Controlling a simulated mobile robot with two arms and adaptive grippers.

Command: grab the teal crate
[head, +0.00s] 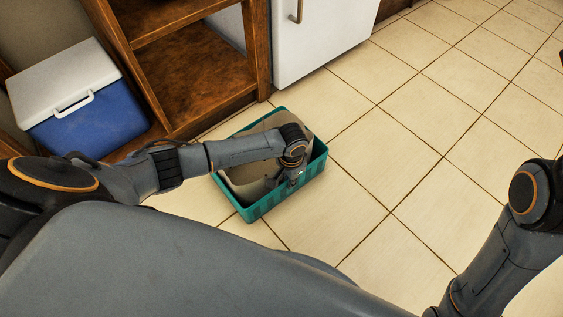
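The teal crate (316,166) stands on the tiled floor in front of the wooden shelving, in the middle of the head view. Something beige or light grey (243,168) lies inside it; I cannot tell what it is. My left arm reaches over the crate from the left. My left gripper (280,181) points down over the crate's inside near its front right part. Its fingers are small and dark, and I cannot tell whether they are open or touch anything. My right arm shows at the right edge, but its gripper is out of view.
Open wooden shelving (200,75) stands behind and left of the crate. A blue cooler with a white lid (90,115) is at the left. A white cabinet or appliance (322,35) with a handle stands at the back. The tiled floor (420,150) to the right is clear.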

